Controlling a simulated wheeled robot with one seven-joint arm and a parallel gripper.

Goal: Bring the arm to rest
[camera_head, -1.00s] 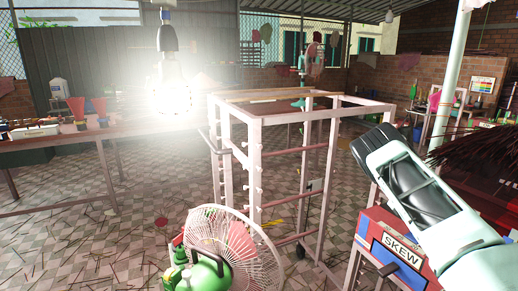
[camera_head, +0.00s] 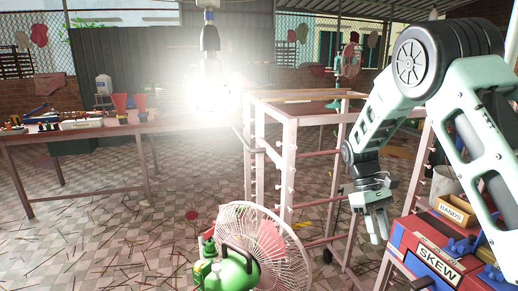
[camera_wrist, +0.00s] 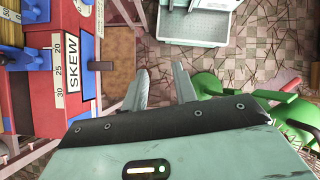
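My gripper (camera_head: 378,226) hangs at the end of my bent arm in the right half of the head view, pointing down beside the pink rack. In the wrist view its two fingers (camera_wrist: 161,90) stand apart with a gap and nothing between them. The red and blue SKEW machine (camera_head: 428,255) is to the right of my gripper in the head view. It also shows at the left of the wrist view (camera_wrist: 82,60). My gripper appears clear of it.
The pink metal rack (camera_head: 288,170) stands mid-view. A fan (camera_head: 262,245) with a green body is in front of it. A bands box (camera_head: 455,210) sits near the SKEW machine. A long table (camera_head: 75,132) is at left. A bright bulb (camera_head: 212,85) hangs overhead. Open tiled floor lies left.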

